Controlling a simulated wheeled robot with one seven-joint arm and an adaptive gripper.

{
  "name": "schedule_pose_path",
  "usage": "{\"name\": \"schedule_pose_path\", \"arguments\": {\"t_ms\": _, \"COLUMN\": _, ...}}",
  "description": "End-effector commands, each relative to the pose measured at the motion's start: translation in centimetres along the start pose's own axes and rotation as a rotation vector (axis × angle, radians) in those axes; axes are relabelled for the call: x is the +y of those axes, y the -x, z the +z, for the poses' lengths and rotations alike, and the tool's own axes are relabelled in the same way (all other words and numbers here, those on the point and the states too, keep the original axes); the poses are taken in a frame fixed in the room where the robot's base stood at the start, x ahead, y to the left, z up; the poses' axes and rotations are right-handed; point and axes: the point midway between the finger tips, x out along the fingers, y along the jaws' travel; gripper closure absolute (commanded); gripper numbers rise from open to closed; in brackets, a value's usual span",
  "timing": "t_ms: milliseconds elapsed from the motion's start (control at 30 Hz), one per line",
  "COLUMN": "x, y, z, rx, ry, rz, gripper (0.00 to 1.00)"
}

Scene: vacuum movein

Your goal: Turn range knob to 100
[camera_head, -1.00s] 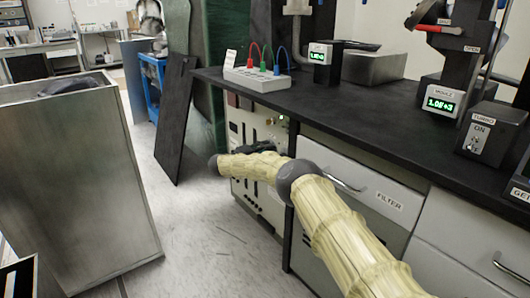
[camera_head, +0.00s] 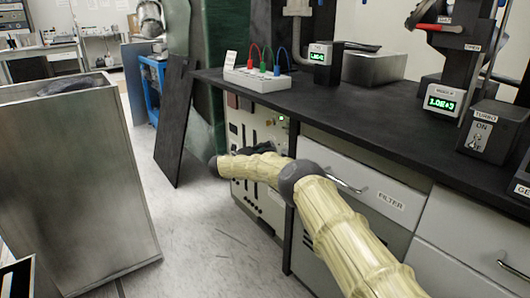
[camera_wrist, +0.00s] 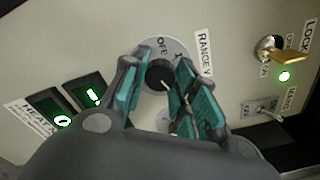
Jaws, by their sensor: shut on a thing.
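The range knob (camera_wrist: 158,74) is a dark round knob on a pale dial plate (camera_wrist: 178,48) in the wrist view. The dial shows "OFF" and a "1"; the rest of its scale is hidden by my fingers. A "RANGE V" label (camera_wrist: 204,54) is beside it. My gripper (camera_wrist: 160,88) has its teal-padded fingers on both sides of the knob, shut on it. A white pointer mark shows near the knob's lower right edge. In the head view the panel (camera_head: 240,130) is below the bench, and my arm hides the knob there.
A key in a lock switch (camera_wrist: 280,52) and a lit green lamp (camera_wrist: 284,76) are at the right in the wrist view. A small toggle (camera_wrist: 262,110) is below them. Two green-lit rocker switches (camera_wrist: 88,92) are at the left. The black bench top (camera_head: 350,105) overhangs the panel.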

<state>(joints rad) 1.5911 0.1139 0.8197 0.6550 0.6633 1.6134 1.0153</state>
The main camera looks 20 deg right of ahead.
Motion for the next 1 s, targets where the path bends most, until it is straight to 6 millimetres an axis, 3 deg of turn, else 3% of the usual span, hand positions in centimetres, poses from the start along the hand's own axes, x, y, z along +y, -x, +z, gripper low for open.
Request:
{"name": "schedule_pose_path", "arguments": {"t_ms": 233, "x": 0.5, "y": 0.3, "z": -0.4, "rx": 0.004, "ry": 0.006, "rz": 0.004, "gripper": 0.95}}
{"name": "schedule_pose_path", "arguments": {"t_ms": 267, "x": 0.5, "y": 0.3, "z": -0.5, "rx": 0.004, "ry": 0.006, "rz": 0.004, "gripper": 0.68}}
{"name": "schedule_pose_path", "arguments": {"t_ms": 367, "x": 0.4, "y": 0.2, "z": -0.4, "rx": 0.004, "ry": 0.006, "rz": 0.004, "gripper": 0.50}}
{"name": "schedule_pose_path", "arguments": {"t_ms": 767, "x": 0.2, "y": 0.5, "z": -0.1, "rx": 0.000, "ry": 0.003, "rz": 0.003, "gripper": 0.49}}
{"name": "schedule_pose_path", "arguments": {"t_ms": 1000, "x": 0.1, "y": 3.6, "z": 0.0, "rx": -0.001, "ry": 0.003, "rz": 0.004, "gripper": 0.49}}
